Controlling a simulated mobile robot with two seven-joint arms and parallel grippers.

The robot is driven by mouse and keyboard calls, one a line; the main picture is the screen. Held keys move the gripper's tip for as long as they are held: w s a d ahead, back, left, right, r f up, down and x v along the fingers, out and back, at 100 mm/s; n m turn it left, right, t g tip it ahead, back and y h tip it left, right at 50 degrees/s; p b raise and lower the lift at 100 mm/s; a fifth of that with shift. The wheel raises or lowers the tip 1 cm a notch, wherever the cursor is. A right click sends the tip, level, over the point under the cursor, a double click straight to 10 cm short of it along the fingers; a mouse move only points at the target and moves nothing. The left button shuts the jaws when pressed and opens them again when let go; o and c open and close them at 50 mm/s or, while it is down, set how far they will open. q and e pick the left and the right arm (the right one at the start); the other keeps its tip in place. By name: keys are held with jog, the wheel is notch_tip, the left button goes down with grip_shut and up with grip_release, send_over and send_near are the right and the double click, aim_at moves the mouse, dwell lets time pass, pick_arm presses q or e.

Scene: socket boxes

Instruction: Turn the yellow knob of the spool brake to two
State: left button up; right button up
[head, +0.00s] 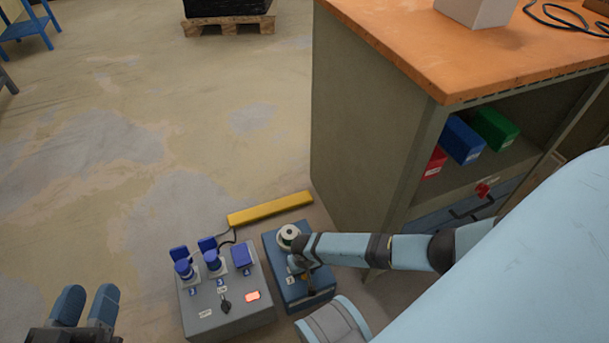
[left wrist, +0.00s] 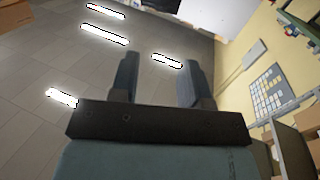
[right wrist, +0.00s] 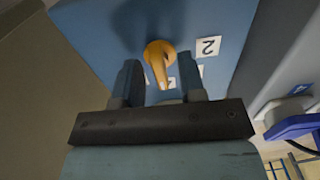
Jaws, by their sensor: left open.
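The yellow knob (right wrist: 158,50) is on the face of a blue box (right wrist: 95,25) in the right wrist view. Its narrow handle points down the picture, toward my gripper. A white label with a 2 (right wrist: 208,46) is right of the knob; other labels are partly hidden. My right gripper (right wrist: 160,62) is open, with its fingers on either side of the knob; I cannot tell if they touch it. In the head view my right arm reaches over the blue box (head: 273,248) and hides the knob. My left gripper (head: 86,303) is open and empty, low at the left.
A grey box (head: 228,318) with blue plugs, a black knob and a lit red switch stands left of the blue box. A yellow bar (head: 270,209) lies behind them. A workbench (head: 440,60) with bins stands at the right. Floor at the left is clear.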

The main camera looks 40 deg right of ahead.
grip_shut()
